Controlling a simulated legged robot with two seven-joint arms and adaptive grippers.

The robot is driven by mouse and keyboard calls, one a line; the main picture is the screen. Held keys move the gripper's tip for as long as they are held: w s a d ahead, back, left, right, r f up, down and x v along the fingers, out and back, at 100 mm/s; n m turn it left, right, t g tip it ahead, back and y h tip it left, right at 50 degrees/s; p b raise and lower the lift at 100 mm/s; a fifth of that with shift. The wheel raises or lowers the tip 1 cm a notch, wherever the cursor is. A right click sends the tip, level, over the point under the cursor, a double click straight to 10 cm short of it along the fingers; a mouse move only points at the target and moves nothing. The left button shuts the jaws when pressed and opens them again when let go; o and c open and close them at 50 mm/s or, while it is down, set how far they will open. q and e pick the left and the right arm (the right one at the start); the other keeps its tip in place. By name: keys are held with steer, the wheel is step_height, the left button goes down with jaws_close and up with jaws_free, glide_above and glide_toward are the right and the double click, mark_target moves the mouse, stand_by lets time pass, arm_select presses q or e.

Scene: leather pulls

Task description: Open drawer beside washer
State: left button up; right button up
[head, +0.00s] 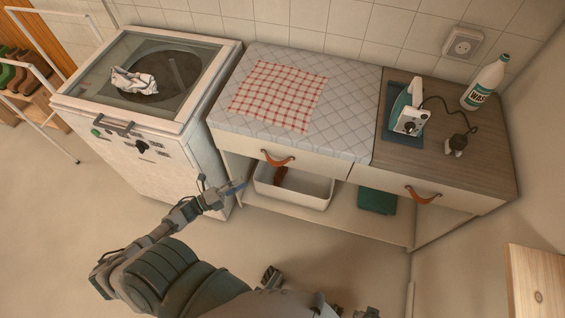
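The washer (160,160) is a white top-loader at the left with a glass lid. Beside it stands a bench with two drawer fronts, both closed. The drawer nearer the washer (312,165) has a brown leather pull (277,160). The farther drawer (455,199) has a similar leather pull (423,196). My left gripper (222,183) is in front of the bench's left end, near the washer's corner, below and left of the nearer pull. Its fingers look spread and empty, and it appears apart from the pull. I cannot make out my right gripper.
A checked cloth (278,95), an iron (408,112) and a bottle (484,84) are on top. A wooden piece (538,282) stands at lower right. Floor in front is clear.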

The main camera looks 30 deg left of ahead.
mark_target(276, 163)
arm_select(q)
steer(key=x, duration=1.5)
steer(key=shift+w, duration=0.1)
jaws_close()
